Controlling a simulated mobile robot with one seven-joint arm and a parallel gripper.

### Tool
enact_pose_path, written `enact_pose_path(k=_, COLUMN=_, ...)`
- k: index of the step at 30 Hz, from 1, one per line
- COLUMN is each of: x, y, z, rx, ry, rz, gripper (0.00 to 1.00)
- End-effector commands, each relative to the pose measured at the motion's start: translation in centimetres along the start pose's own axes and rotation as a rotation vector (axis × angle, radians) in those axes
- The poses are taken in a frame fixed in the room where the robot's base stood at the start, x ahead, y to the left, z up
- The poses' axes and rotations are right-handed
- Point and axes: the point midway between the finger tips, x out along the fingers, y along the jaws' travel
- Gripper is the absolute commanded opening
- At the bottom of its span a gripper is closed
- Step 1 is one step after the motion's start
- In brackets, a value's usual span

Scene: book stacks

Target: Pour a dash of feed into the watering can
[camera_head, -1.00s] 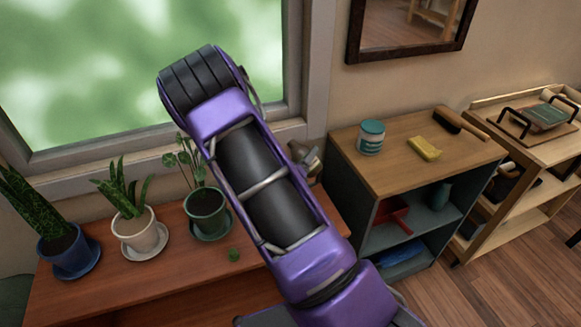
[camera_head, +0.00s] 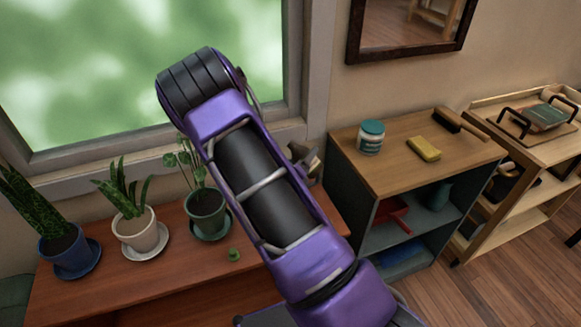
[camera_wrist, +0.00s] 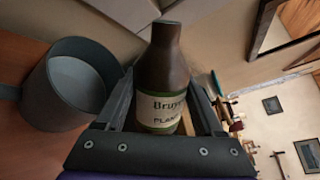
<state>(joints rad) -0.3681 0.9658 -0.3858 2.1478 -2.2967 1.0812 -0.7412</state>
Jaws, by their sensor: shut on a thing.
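My gripper (camera_wrist: 168,112) is shut on a dark brown bottle (camera_wrist: 162,70) with a cream and green label, partly readable as "Bruy…" and "PLAN…". Its neck points toward the top of the wrist view, away from my gripper. A dark grey round vessel, seemingly the watering can (camera_wrist: 48,112), is left of the bottle in the wrist view, apart from it. Its open top shows a pale surface inside; no spout is clear. In the head view my arm hides the can and most of my gripper.
Three potted plants, in a blue pot (camera_head: 65,250), a white pot (camera_head: 140,236) and a green pot (camera_head: 206,210), stand on the wooden table (camera_head: 110,296). A small green lump (camera_head: 234,254) lies nearby. A shelf unit (camera_head: 400,165) holds a jar (camera_head: 371,138) and yellow sponge (camera_head: 424,148).

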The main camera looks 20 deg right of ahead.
Motion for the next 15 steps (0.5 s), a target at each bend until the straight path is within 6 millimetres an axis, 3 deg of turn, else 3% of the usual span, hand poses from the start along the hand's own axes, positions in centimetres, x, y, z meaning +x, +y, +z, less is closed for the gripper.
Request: enact_pose_path(k=15, x=0.03, y=-0.02, z=-0.10, rx=-0.029, ry=0.007, rz=-0.001, gripper=0.00)
